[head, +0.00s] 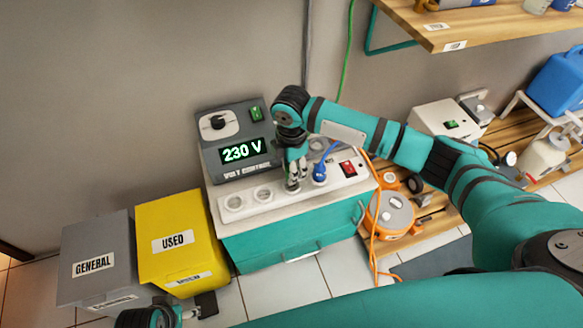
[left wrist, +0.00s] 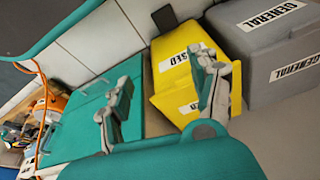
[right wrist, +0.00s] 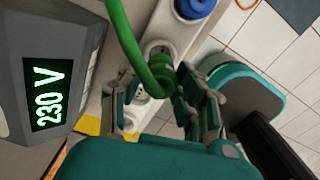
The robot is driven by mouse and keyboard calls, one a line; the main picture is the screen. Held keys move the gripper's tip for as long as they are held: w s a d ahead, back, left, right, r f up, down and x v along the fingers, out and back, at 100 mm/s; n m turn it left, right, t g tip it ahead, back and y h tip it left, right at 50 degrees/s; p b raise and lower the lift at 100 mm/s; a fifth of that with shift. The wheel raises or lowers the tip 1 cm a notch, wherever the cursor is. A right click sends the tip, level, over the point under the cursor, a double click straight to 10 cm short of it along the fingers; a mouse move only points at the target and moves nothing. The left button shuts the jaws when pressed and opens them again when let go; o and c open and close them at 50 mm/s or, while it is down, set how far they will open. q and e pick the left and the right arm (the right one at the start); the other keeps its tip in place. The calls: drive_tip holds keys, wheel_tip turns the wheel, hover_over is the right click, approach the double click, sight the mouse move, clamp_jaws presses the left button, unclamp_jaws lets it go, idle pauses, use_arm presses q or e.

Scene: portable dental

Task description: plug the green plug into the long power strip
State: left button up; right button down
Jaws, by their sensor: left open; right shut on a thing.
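The long white power strip (head: 248,199) lies along the front of the cabinet top. It has round sockets at its left, a blue plug (head: 319,174) in it further right, and a red switch at its right end. My right gripper (head: 292,183) points down over the strip, left of the blue plug. In the right wrist view it is shut on the green plug (right wrist: 163,72), whose thick green cord arches up beside a socket. The plug's pins are hidden, so I cannot tell whether they are in a socket. My left gripper (left wrist: 160,95) is open and empty near the bins.
A grey "230 V" control box (head: 235,150) stands behind the strip. Yellow (head: 180,240) and grey (head: 95,258) bins stand left of the teal cabinet (head: 290,240). An orange cord reel (head: 392,215) is at the right, and a wooden shelf (head: 470,22) hangs above.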

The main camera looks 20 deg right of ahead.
drive_tip(key=shift+f+b, duration=0.8)
drive_tip(key=shift+b, duration=0.2)
use_arm(q)
drive_tip(key=v, duration=0.8)
drive_tip(key=shift+w+r+t+b, duration=0.2)
drive_tip(key=shift+r+t+b, duration=0.1)
use_arm(e)
drive_tip(key=shift+f, duration=0.2)
use_arm(q)
drive_tip(key=shift+a, duration=0.15)
drive_tip(key=shift+f+b, duration=0.3)
drive_tip(key=shift+f, duration=0.05)
use_arm(e)
drive_tip(key=shift+f, duration=1)
drive_tip(key=c, duration=0.9)
unclamp_jaws()
drive_tip(key=shift+o, duration=0.2)
drive_tip(key=shift+r, duration=0.1)
